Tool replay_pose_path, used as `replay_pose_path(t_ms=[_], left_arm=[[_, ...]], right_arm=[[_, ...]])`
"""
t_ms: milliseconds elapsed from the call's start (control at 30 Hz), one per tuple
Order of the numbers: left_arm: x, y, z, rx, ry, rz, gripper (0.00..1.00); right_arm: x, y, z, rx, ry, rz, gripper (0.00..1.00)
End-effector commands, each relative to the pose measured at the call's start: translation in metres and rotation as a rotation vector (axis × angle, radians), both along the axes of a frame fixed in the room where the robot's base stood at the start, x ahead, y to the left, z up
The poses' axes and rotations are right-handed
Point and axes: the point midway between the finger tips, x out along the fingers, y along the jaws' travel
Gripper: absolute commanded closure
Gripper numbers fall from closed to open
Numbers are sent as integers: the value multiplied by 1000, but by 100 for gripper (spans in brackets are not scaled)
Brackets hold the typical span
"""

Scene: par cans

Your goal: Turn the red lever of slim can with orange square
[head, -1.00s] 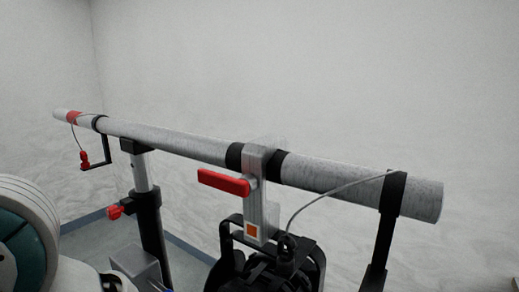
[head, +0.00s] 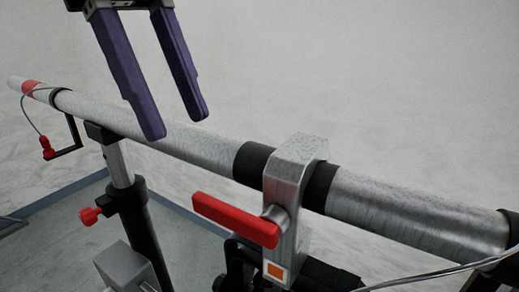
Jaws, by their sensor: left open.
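The red lever (head: 236,219) sticks out to the left from a grey metal clamp (head: 289,180) that hooks over a horizontal pipe. An orange square (head: 275,270) marks the lower part of the clamp. The black slim can (head: 325,277) hangs below it, mostly cut off by the bottom edge. My left gripper (head: 180,127) is at the top left, above and left of the lever. Its two purple fingers point down, apart and empty, and do not touch the lever. My right gripper is not in view.
The grey pipe (head: 415,213) runs from far left to lower right, with black bands beside the clamp. A black stand with a red knob (head: 90,216) holds it at left. A cable (head: 430,276) crosses at lower right. A red connector (head: 47,148) hangs at far left.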

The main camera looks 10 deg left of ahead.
Motion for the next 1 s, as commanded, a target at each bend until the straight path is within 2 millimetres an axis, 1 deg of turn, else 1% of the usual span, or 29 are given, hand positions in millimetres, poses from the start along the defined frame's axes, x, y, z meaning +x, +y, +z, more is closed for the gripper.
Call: replay_pose_path(t_ms=[33, 200, 400, 567, 800, 1000], left_arm=[[-3, -3, -6, 2, 5, -2, 55], [-7, -15, -36, 2, 7, -1, 55], [-10, -26, -64, 1, 2, 1, 55], [-11, -30, -75, 1, 0, 0, 55], [-10, -30, -77, 1, -1, 0, 55], [-10, -30, -76, 1, -1, 1, 78]], right_arm=[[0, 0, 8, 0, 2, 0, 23], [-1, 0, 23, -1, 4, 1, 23], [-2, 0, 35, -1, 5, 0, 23], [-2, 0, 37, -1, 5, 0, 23], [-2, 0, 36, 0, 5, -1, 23], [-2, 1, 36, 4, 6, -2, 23]])
